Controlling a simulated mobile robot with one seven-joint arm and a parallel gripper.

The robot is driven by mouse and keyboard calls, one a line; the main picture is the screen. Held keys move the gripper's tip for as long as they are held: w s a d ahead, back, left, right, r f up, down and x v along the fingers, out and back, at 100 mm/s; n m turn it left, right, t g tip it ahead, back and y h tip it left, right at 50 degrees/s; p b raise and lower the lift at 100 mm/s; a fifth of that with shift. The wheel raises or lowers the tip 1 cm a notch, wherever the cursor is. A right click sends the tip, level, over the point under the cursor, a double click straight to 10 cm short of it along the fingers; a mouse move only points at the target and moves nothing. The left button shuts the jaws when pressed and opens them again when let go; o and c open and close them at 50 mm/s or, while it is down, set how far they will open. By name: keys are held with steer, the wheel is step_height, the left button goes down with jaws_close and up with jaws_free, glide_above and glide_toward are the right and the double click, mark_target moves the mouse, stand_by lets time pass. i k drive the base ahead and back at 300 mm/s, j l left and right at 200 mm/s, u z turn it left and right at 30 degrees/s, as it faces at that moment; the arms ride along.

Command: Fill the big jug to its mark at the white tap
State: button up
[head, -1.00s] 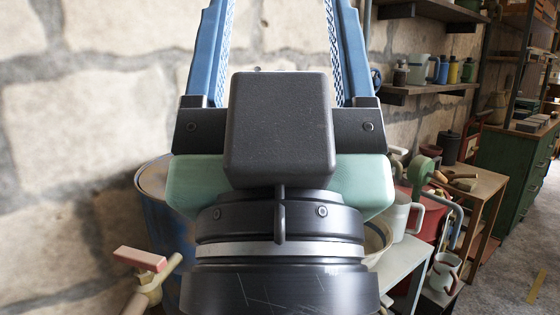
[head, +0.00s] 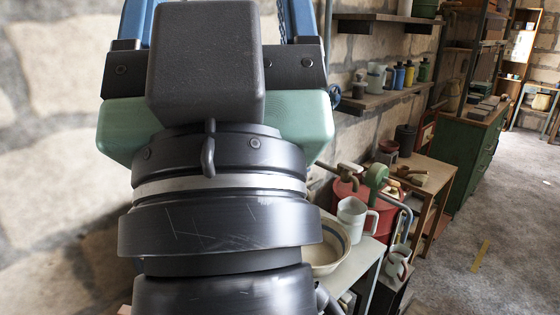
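My gripper (head: 218,40) fills the left and middle of the head view, pointing up. Its blue fingers stand wide apart, with the tips cut off by the top edge; I see nothing held. A white jug (head: 353,217) with a handle stands on the bench right of my wrist. A smaller-looking white jug (head: 397,262) is lower down to its right. A third pale jug (head: 377,77) is on the wall shelf. A pale tap-like fitting (head: 348,172) shows behind the bench jug; I cannot tell if it is the white tap. No fill mark is readable.
A cream bowl (head: 330,248) with a blue stripe is partly hidden by my wrist. A green fitting (head: 376,176) with a grey pipe and a red container (head: 340,194) crowd the bench's back. A green cabinet (head: 470,157) stands beyond.

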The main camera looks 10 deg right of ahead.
mark_target(348, 166)
steer(key=i+l, duration=1.8)
